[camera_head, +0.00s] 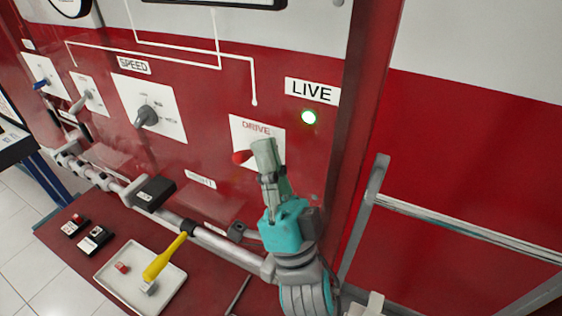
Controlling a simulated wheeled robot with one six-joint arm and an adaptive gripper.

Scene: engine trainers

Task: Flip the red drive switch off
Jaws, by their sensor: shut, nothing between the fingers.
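The red drive switch (240,157) shows as a red knob on a white plate (243,128) marked "DRIVE" on the red panel. My gripper (263,146) is shut and empty. Its fingertips are just right of the red knob in the picture and cover part of the plate. I cannot tell whether they touch the switch. The switch's base is hidden behind my gripper.
Left of the drive plate is a grey "SPEED" knob (147,116), then smaller levers. A grey rail (225,247) runs below the panel. A tray (115,269) with a yellow-handled tool (166,256) lies on the red bench. A metal bar (470,230) is at right.

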